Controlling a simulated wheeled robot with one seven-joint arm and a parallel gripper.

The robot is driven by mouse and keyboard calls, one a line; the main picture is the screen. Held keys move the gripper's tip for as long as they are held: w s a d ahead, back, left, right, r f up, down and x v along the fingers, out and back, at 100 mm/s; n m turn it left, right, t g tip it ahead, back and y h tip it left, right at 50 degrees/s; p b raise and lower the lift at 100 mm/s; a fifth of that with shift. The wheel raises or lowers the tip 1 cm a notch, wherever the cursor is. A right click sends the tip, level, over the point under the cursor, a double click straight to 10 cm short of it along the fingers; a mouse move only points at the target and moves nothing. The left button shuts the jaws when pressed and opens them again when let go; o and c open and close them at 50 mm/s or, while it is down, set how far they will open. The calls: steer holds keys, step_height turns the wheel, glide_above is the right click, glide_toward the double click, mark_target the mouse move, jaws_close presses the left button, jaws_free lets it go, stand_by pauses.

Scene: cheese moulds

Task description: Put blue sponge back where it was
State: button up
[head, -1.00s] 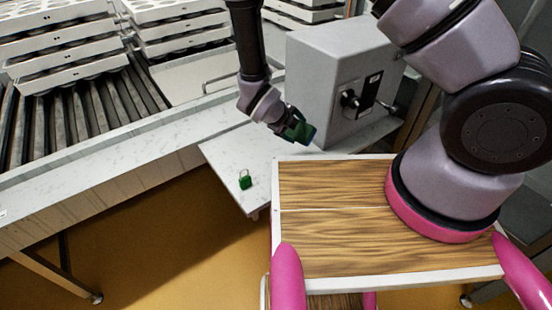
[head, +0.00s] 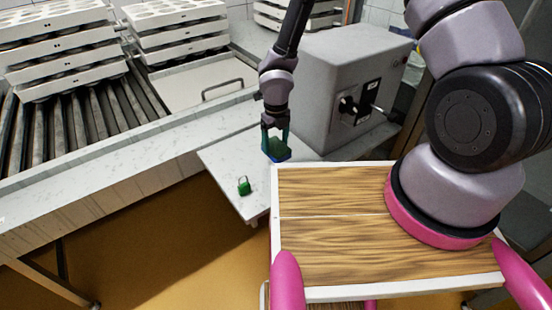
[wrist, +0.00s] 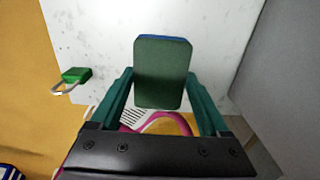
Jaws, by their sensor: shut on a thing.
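The blue sponge (wrist: 162,72) shows a dark green face and a blue edge in the wrist view. It is between the two teal fingers of my gripper (wrist: 162,92), which is shut on it. In the head view my gripper (head: 275,140) points down with the sponge (head: 276,151) at its tips, over the right part of the small white table (head: 225,160). I cannot tell whether the sponge touches the table.
A green padlock (head: 243,186) lies on the small table, left of my gripper; it also shows in the wrist view (wrist: 75,75). A grey box with a black knob (head: 335,85) stands behind right. Stacked white moulds (head: 60,50) rest on rollers at left.

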mark_target(276, 146)
steer(key=shift+f, duration=2.9)
steer(key=o, duration=1)
steer(key=shift+o, duration=0.2)
step_height(276, 146, up, 12)
steer(key=shift+r, duration=0.1)
